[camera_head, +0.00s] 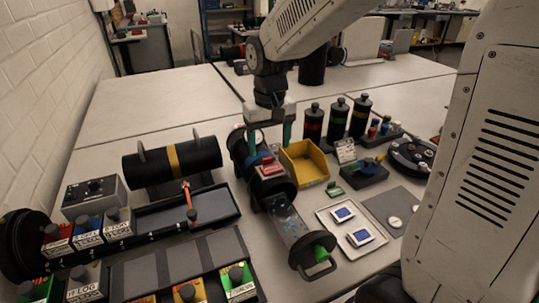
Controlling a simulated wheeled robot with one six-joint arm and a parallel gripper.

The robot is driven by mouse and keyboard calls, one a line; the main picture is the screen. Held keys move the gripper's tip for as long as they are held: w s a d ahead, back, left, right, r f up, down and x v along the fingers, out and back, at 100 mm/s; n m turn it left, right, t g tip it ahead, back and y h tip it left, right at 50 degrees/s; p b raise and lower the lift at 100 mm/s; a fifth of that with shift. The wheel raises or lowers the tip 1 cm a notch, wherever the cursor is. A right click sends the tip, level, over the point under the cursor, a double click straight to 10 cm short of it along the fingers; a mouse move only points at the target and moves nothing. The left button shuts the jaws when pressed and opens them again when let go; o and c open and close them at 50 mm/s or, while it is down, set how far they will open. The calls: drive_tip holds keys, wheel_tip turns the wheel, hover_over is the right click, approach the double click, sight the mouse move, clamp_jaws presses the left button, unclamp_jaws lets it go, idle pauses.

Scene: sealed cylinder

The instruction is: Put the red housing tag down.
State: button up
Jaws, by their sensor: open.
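A small red piece, which looks like the red housing tag (271,169), lies on top of a dark cylinder housing (283,190) near the middle of the camera_head view. A blue part shows beside its upper left edge. My gripper (269,147) points down just above and behind the red piece in the picture. Its two teal fingers are spread apart, with nothing seen held between them. I cannot tell whether the fingertips touch the housing.
A yellow bin (304,163) stands close right of my gripper, with several dark bottles (337,120) behind it. A clear tube with a black end flange (313,250) extends toward the front. A black cylinder (172,158) lies at left. The rear tabletop (160,100) is largely clear.

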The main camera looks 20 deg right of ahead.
sight(269, 165)
wheel_tip(269, 165, up, 7)
drive_tip(key=s+d+t, duration=0.1)
drive_tip(key=s+d, duration=0.2)
drive_tip(key=s, duration=2.1)
drive_tip(key=shift+f, duration=0.1)
